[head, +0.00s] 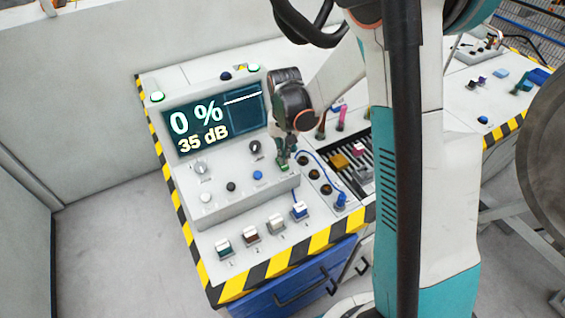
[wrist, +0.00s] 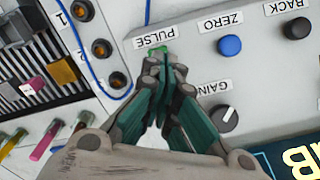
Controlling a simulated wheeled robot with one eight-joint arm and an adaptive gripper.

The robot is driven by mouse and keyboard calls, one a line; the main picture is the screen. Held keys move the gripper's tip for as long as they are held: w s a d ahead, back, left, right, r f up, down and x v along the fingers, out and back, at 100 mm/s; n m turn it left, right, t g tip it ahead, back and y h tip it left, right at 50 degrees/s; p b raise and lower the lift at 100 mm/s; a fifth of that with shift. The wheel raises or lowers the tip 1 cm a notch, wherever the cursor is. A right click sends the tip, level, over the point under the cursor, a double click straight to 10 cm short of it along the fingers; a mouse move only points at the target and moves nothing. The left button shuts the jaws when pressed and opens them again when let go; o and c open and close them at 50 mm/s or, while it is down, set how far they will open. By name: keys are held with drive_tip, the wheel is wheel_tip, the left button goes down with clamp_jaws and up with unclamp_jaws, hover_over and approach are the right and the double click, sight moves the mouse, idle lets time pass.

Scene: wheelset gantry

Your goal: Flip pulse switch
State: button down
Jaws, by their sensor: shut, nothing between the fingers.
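The pulse switch (wrist: 152,52) shows as a small green part just below the PULSE label (wrist: 155,38) in the wrist view. In the head view its green part (head: 283,168) lies at the right end of the console's control face. My gripper (wrist: 165,70) is shut and empty, with its fingertips right at the switch and partly covering it. I cannot tell whether they touch it. In the head view my gripper (head: 288,150) comes down from above onto that corner. The switch's lever position is hidden.
The blue ZERO button (wrist: 230,45) and GAIN knob (wrist: 225,118) sit close by. A blue cable (wrist: 83,50) and several round sockets (wrist: 102,48) lie beside the console. The console screen (head: 215,120) reads 0 % and 35 dB. Coloured probes (head: 341,122) stand to the right.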

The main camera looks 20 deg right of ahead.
sight(284, 166)
drive_tip(key=shift+f+b, duration=1)
drive_tip(key=shift+f, duration=0.25)
idle(0.6)
wheel_tip(284, 166, up, 7)
drive_tip(key=p, duration=0.4)
idle(0.6)
drive_tip(key=shift+r, duration=0.1)
idle(0.3)
drive_tip(key=s+r+n+t, duration=0.2)
drive_tip(key=s+r+t, duration=0.1)
drive_tip(key=s+r, duration=0.8)
drive_tip(key=s+r+n+t+b, duration=0.1)
drive_tip(key=s+r+t, duration=0.3)
drive_tip(key=s, duration=0.6)
drive_tip(key=shift+s+r+n+b, duration=0.2)
drive_tip(key=shift+r+n+b, duration=0.15)
drive_tip(key=shift+r, duration=0.4)
